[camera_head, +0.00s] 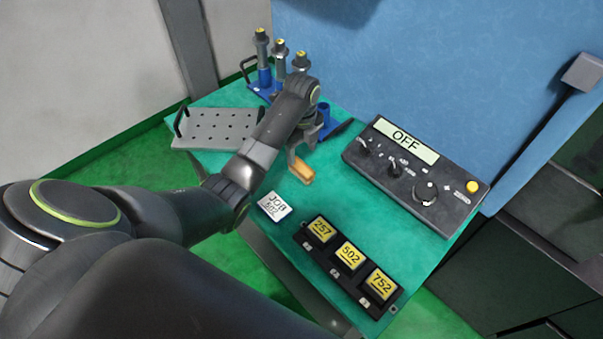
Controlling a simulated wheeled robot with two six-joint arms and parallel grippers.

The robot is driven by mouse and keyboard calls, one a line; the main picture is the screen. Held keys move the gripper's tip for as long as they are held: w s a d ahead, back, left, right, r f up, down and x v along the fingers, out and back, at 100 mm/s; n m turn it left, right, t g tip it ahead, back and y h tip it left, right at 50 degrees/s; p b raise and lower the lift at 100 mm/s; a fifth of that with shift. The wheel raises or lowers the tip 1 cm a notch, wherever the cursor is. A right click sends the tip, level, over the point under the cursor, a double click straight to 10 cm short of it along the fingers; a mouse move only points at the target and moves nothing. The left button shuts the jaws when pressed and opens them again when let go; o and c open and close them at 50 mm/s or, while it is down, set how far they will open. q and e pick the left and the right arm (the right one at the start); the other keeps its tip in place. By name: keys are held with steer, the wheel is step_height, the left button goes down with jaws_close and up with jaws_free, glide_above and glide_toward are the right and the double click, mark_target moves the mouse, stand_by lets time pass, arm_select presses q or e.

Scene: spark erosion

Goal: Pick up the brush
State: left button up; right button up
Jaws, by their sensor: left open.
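The brush, of which a small orange-tan wooden block (303,174) shows, is on the green table in the head camera view. My left arm reaches in from the left, and my left gripper (297,157) points down right at the brush. Its jaws are open. One finger shows just behind and left of the brush; I cannot tell whether the fingers are around it or above it. Part of the brush may be hidden by the gripper. My right gripper is not in view.
A control box (415,180) reading OFF stands right. A black tray (309,241) holds blocks 257, 502 and 752. A JOB 502 card (274,206) lies left of it. A perforated plate (215,128) and a blue rack (256,90) with tool holders are behind.

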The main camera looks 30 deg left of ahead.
mark_target(302, 166)
arm_select(q)
step_height(302, 166, down, 2)
steer(key=shift+f, duration=0.2)
step_height(302, 166, down, 4)
steer(key=shift+s+r+p, duration=0.15)
steer(key=shift+p, duration=0.75)
steer(key=shift+f, duration=0.75)
steer(key=c, duration=1.1)
steer(key=shift+r, duration=0.1)
step_height(302, 166, up, 10)
steer(key=shift+f+b, duration=0.1)
steer(key=shift+b, duration=0.7)
